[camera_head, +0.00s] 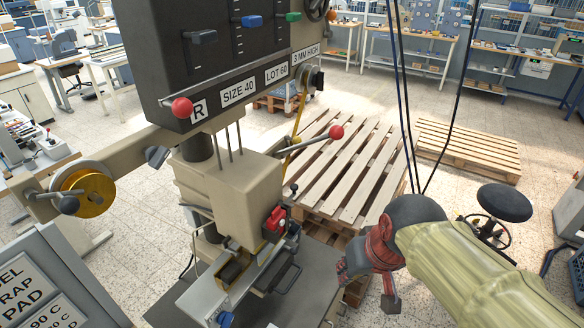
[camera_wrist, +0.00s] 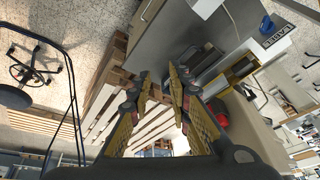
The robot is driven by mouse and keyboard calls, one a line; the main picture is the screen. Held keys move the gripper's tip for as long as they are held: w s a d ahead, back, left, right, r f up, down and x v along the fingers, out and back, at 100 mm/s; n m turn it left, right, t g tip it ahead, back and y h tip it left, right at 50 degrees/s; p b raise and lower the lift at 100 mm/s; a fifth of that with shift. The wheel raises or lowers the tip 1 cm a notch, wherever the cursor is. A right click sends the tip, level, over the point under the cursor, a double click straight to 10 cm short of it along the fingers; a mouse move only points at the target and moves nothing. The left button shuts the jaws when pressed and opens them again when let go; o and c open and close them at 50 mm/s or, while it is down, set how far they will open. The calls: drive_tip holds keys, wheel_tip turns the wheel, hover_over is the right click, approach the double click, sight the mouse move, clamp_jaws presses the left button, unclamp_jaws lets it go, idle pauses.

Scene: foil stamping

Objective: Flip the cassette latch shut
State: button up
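The stamping machine (camera_head: 225,185) stands at centre-left in the head view. A red clamp-like part (camera_head: 275,219) sits on the front of its block; a red part (camera_wrist: 219,114) also shows in the wrist view. Below it are a brass-edged slot (camera_head: 233,270) and a dark handle-like frame (camera_head: 287,275). A blue knob (camera_head: 225,319) sits at the near end of the metal bed. I cannot tell for sure which part is the cassette latch. My gripper (camera_head: 366,285) is to the right of these parts, apart from them. In the wrist view my gripper (camera_wrist: 160,82) has spread fingers with nothing between them.
A red-knobbed lever (camera_head: 336,132) sticks out to the right above the block. Another red knob (camera_head: 182,108) is at upper left. Wooden pallets (camera_head: 470,148) lie on the floor behind. A grey labelled cabinet (camera_head: 75,255) stands at lower left. Dark cables hang above my arm.

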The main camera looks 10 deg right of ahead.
drive_tip(key=w+a+r+n+p, duration=0.1)
drive_tip(key=w+r, duration=0.1)
drive_tip(key=w, duration=0.4)
drive_tip(key=w+a+r+t+y+p, duration=0.1)
drive_tip(key=w+a+r, duration=0.1)
drive_tip(key=w, duration=0.4)
drive_tip(key=w+a+r+n+y, duration=0.1)
drive_tip(key=w+a+r, duration=0.1)
drive_tip(key=w, duration=0.5)
drive_tip(key=shift+a+n+t+p, duration=0.2)
drive_tip(key=shift+n+t+p, duration=0.1)
drive_tip(key=shift+p, duration=0.1)
clamp_jaws()
drive_tip(key=w+a+r+n+t, duration=0.1)
drive_tip(key=w+r+n, duration=0.1)
drive_tip(key=w+r, duration=0.3)
drive_tip(key=shift+w+t+y, duration=0.15)
drive_tip(key=shift+t+y, duration=0.25)
